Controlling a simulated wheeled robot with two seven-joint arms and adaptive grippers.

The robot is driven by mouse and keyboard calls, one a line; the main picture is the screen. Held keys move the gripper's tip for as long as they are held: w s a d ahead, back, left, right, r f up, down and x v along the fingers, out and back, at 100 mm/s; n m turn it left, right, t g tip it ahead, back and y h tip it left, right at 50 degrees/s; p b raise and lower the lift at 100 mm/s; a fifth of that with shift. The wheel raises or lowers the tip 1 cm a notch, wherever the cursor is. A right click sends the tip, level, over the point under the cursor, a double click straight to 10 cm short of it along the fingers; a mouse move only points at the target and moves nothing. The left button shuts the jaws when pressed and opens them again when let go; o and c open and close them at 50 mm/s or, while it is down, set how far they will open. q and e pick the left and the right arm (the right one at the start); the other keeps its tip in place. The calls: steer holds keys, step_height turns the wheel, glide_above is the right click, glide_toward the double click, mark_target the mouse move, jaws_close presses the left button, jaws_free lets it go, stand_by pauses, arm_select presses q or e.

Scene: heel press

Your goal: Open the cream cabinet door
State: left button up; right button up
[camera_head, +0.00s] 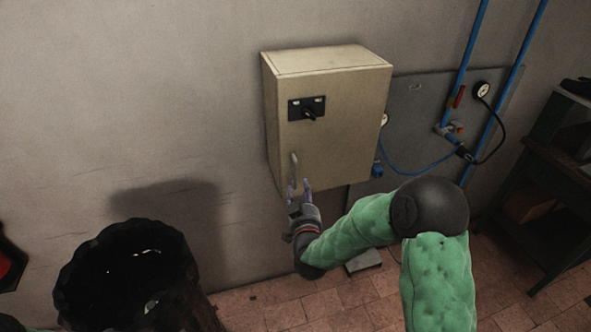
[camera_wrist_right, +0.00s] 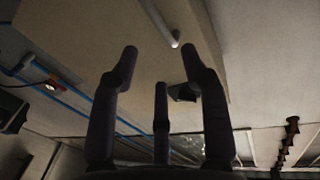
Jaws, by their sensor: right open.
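The cream cabinet (camera_head: 335,62) is fixed to the wall, and its door (camera_head: 345,140) looks shut. A black latch plate with a knob (camera_head: 308,108) is on the door's upper left. A pale vertical bar handle (camera_head: 294,167) is at its lower left. My right gripper (camera_head: 299,187) is open, its fingertips just below the handle in the head view. In the right wrist view, the handle's end (camera_wrist_right: 174,40) shows above the open, empty fingers (camera_wrist_right: 160,75); a gap appears between them. Whether any finger touches the door is unclear. My left gripper is not in view.
A grey panel (camera_head: 415,110) with blue pipes (camera_head: 463,65) and gauges (camera_head: 481,89) is right of the cabinet. A dark shelf (camera_head: 555,165) stands at far right. A black bin (camera_head: 125,285) stands at lower left. The wall left of the cabinet is bare.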

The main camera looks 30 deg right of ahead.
steer(key=x, duration=1)
steer(key=shift+w+d+f, duration=0.1)
steer(key=shift+w+f, duration=0.05)
steer(key=shift+w, duration=0.05)
jaws_close()
